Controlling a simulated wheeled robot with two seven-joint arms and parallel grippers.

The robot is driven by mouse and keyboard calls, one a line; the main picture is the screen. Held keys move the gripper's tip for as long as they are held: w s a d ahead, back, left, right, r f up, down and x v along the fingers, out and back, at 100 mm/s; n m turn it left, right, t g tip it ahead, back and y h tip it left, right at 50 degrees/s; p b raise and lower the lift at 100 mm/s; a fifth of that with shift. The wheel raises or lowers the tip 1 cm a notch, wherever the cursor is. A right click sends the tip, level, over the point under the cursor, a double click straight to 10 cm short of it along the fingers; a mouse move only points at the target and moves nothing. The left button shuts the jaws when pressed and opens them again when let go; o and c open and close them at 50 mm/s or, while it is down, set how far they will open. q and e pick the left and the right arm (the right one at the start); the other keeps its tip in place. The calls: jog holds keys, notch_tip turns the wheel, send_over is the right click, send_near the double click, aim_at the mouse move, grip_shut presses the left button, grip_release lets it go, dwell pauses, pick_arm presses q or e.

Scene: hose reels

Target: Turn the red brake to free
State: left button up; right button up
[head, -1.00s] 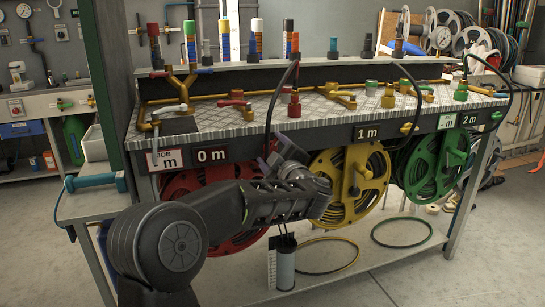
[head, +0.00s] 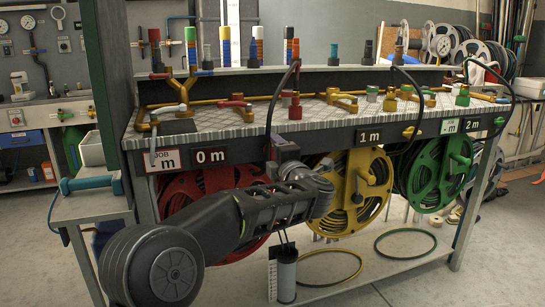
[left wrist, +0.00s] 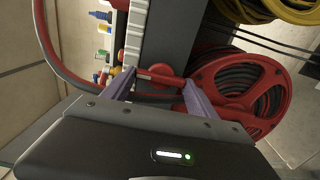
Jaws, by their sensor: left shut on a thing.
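The red brake (left wrist: 160,76) shows in the left wrist view as a short red bar with a rounded red part, between my left gripper's (left wrist: 158,90) two grey-purple fingers. The gripper is shut on it. In the head view my left gripper (head: 283,150) is under the bench's front edge, between the 0 m and 1 m signs; the brake is hidden there behind my wrist. The red hose reel (head: 185,190) hangs behind my arm, and it also shows right of the fingers in the left wrist view (left wrist: 240,85). My right gripper is not in view.
The yellow reel (head: 350,190) is close to the right of my wrist, with the green reel (head: 430,175) beyond. A dark hose (head: 270,120) hangs over the bench edge (head: 330,140) at my gripper. Loose hose rings (head: 405,243) lie on the lower shelf.

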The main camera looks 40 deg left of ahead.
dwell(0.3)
pick_arm(q)
jog(key=o, duration=1.4)
jog(key=shift+c, duration=0.2)
jog(key=p+v, duration=0.1)
jog(key=v, duration=0.7)
jog(key=shift+w, duration=0.15)
